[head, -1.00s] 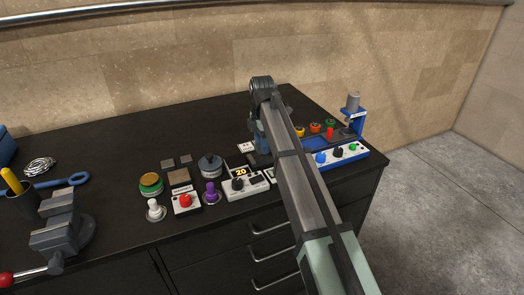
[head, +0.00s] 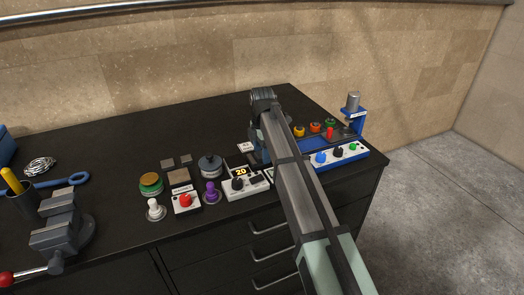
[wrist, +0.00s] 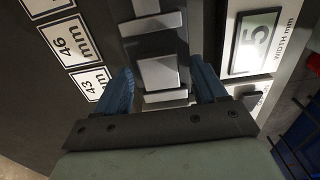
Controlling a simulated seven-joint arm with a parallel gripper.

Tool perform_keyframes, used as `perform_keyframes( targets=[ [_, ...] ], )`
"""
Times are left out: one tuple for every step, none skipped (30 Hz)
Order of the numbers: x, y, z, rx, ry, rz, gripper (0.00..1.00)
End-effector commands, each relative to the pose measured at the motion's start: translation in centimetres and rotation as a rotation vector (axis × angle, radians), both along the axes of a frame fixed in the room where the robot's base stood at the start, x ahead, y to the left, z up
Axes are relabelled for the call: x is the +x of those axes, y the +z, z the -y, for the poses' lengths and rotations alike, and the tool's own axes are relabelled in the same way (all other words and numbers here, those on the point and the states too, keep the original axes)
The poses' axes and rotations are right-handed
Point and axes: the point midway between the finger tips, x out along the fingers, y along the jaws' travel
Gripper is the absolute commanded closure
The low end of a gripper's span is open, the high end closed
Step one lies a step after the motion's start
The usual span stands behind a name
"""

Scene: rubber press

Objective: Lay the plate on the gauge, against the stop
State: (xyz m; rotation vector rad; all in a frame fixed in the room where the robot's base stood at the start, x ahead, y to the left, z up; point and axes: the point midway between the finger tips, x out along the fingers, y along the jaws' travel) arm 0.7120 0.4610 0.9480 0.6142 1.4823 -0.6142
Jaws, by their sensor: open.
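My gripper (wrist: 162,72) is open, with its two blue fingers on either side of a light grey plate (wrist: 158,73). There are visible gaps between the fingers and the plate. The plate lies on or just above a dark grey gauge bed (wrist: 180,47); contact is hard to tell. A pale bar (wrist: 152,23) crosses the bed beyond the plate, and another pale piece (wrist: 165,97) is on the near side; I cannot tell which is the stop. In the head view, my arm mostly hides the gauge and the plate; blue of my gripper (head: 262,150) shows beside the arm.
A white panel (wrist: 293,62) marked "WIDTH mm" stands right of the bed. Size labels (wrist: 64,38) lie to the left. The back of the bench is clear.

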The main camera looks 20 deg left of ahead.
Motion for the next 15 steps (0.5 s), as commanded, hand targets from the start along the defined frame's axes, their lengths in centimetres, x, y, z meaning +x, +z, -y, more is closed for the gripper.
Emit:
perform_keyframes(
  targets=[
    [0.0, 0.0, 0.0, 0.0, 0.0, 0.0, 0.29],
    [0.0, 0.0, 0.0, 0.0, 0.0, 0.0, 0.29],
    [0.0, 0.0, 0.0, 0.0, 0.0, 0.0, 0.29],
    [0.0, 0.0, 0.0, 0.0, 0.0, 0.0, 0.29],
    [0.0, 0.0, 0.0, 0.0, 0.0, 0.0, 0.29],
    [0.0, 0.1, 0.0, 0.0, 0.0, 0.0, 0.29],
    [0.0, 0.1, 0.0, 0.0, 0.0, 0.0, 0.29],
    [0.0, 0.3, 0.0, 0.0, 0.0, 0.0, 0.29],
    [0.0, 0.5, 0.0, 0.001, 0.0, 0.001, 0.29],
    [0.0, 0.8, 0.0, 0.001, 0.0, 0.001, 0.29],
    [0.0, 1.1, 0.0, 0.001, 0.0, 0.001, 0.29],
    [0.1, 1.5, 0.0, 0.001, 0.0, 0.001, 0.29],
    [0.1, 2.0, 0.0, 0.001, 0.0, 0.001, 0.29],
    [0.1, 2.4, -0.1, 0.001, 0.0, 0.001, 0.29],
    [0.1, 3.2, -0.1, 0.001, 0.0, 0.001, 0.29]
  ],
)
